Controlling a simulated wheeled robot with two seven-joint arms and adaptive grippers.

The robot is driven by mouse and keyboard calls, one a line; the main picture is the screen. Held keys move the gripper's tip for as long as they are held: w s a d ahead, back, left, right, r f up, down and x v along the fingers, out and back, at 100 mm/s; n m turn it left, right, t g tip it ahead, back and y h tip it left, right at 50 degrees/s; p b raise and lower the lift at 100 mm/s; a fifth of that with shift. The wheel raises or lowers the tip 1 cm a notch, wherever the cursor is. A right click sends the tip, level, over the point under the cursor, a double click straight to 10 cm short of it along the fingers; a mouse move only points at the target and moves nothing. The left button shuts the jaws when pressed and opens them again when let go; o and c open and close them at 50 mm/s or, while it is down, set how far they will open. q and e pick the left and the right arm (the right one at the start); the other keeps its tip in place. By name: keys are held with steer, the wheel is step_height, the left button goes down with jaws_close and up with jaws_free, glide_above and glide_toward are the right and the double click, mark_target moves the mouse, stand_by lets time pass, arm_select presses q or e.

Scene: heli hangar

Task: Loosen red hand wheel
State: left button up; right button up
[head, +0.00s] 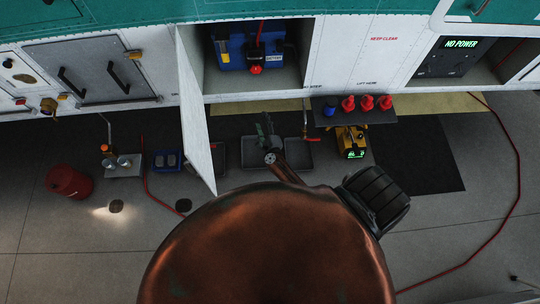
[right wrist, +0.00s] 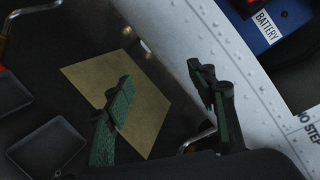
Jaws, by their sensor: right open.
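A blue battery (head: 231,49) sits inside the open bay of the white hull. A black fitting on its front carries a small red knob (head: 256,69), which may be the red hand wheel; its shape is too small to tell. My right gripper (head: 266,138) is below the bay, in front of the hull and apart from the battery. In the right wrist view my right gripper (right wrist: 165,100) has its two green-black fingers spread, with nothing between them. The battery's label side (right wrist: 266,24) shows at the upper right there. My left gripper is not in view.
The open white door (head: 197,110) hangs left of the gripper. A dark shelf (head: 350,116) with red and blue caps is to the right, above a yellow device (head: 352,143). Grey trays (head: 300,153) lie below. A red canister (head: 69,182) stands at left.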

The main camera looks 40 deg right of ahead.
steer(key=s+a+f+n+g+y, duration=0.3)
steer(key=s+f+n, duration=0.7)
steer(key=f, duration=0.5)
steer(key=shift+s+y, duration=0.3)
steer(key=s+a+f+n+g+y, duration=0.1)
steer(key=s+f+n+g, duration=0.2)
steer(key=s+f+n, duration=0.6)
steer(key=s+a+f+n+g+y, duration=0.1)
steer(key=s+f+n+g, duration=0.15)
steer(key=s+f, duration=0.75)
steer(key=s+d+f+n+g, duration=0.2)
steer(key=s+n+g, duration=0.4)
steer(key=s, duration=1.8)
steer(key=shift+s+n+h, duration=0.4)
steer(key=shift+n, duration=0.35)
